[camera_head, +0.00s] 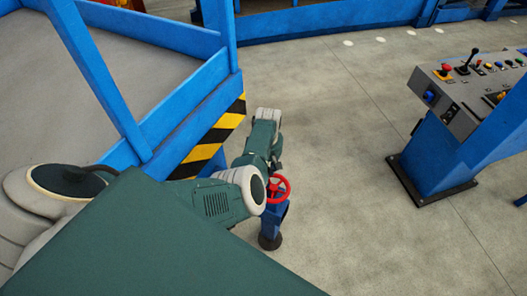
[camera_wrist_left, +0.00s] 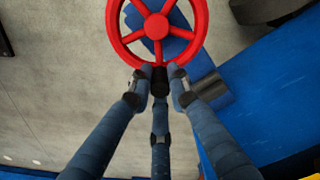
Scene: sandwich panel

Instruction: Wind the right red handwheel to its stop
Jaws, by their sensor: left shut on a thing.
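The red handwheel (camera_head: 284,191) sits on a blue post (camera_head: 273,220) beside my left arm, which partly covers it in the head view. In the left wrist view the red handwheel (camera_wrist_left: 157,26) shows its hub and spokes, with its top cut off by the frame. My left gripper (camera_wrist_left: 159,77) has its three dark blue fingers closed around a dark grip at the lower rim of the wheel. The fingers hide part of this grip. In the head view my left gripper is hidden behind my arm. My right gripper is in neither view.
A blue frame (camera_head: 190,115) with a yellow-and-black striped corner (camera_head: 215,137) stands left of the wheel. A control console (camera_head: 465,95) on a blue pedestal stands at the right. The grey floor (camera_head: 345,130) between is clear.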

